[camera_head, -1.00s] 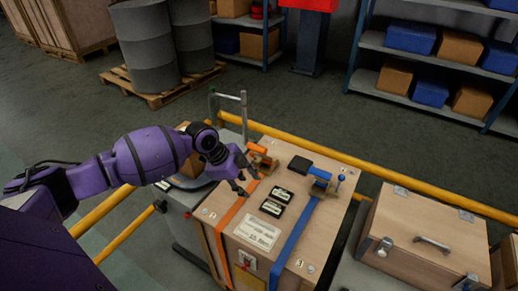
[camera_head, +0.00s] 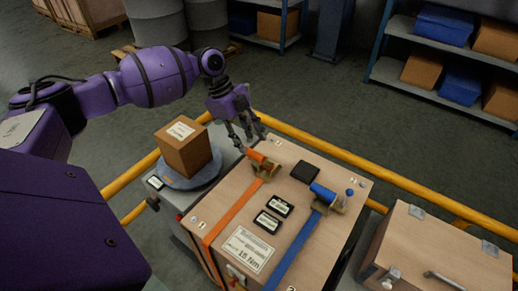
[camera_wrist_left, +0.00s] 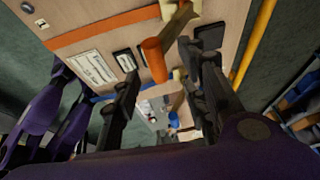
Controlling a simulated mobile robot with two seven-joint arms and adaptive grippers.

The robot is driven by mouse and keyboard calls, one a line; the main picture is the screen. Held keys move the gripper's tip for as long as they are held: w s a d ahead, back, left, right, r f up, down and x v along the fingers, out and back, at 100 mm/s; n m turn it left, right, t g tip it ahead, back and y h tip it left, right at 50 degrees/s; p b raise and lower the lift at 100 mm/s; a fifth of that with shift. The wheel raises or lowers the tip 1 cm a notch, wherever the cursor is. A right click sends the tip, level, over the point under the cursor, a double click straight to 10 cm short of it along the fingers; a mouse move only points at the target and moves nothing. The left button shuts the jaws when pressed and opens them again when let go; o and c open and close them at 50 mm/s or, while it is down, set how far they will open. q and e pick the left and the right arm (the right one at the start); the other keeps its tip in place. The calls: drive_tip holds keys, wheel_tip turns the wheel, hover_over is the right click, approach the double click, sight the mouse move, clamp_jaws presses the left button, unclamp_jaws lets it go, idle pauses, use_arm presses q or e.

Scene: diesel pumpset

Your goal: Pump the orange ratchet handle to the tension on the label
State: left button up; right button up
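The wooden crate (camera_head: 190,225) has an orange strap (camera_head: 232,215) with a ratchet whose orange handle (camera_head: 257,157) stands near its back edge. A white label (camera_head: 247,249) is on the crate top; it seems to read 15 Nm. My left gripper (camera_head: 248,136) is open just above and behind the orange handle. In the left wrist view the orange handle (camera_wrist_left: 154,60) appears between the spread fingers (camera_wrist_left: 162,68), with no clear contact. My right gripper is out of view.
A blue strap (camera_head: 295,250) with a blue-handled ratchet (camera_head: 324,194) runs beside the orange one. Two small dark displays (camera_head: 280,205) and a black pad (camera_head: 305,172) lie on top. A cardboard box (camera_head: 186,147) stands left; a yellow rail (camera_head: 340,153) runs behind.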

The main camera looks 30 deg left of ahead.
sight(253, 152)
use_arm(q)
drive_tip(key=shift+s+d+f, duration=0.2)
drive_tip(key=shift+d+f, duration=0.15)
drive_tip(key=shift+f, duration=0.25)
drive_tip(key=shift+s+d+f, duration=0.15)
drive_tip(key=shift+d+f, duration=0.15)
drive_tip(key=shift+f, duration=0.25)
drive_tip(key=shift+x, duration=1.25)
drive_tip(key=shift+w+f, duration=0.2)
drive_tip(key=shift+f, duration=0.2)
drive_tip(key=shift+d+f, duration=0.15)
drive_tip(key=shift+f, duration=0.1)
clamp_jaws()
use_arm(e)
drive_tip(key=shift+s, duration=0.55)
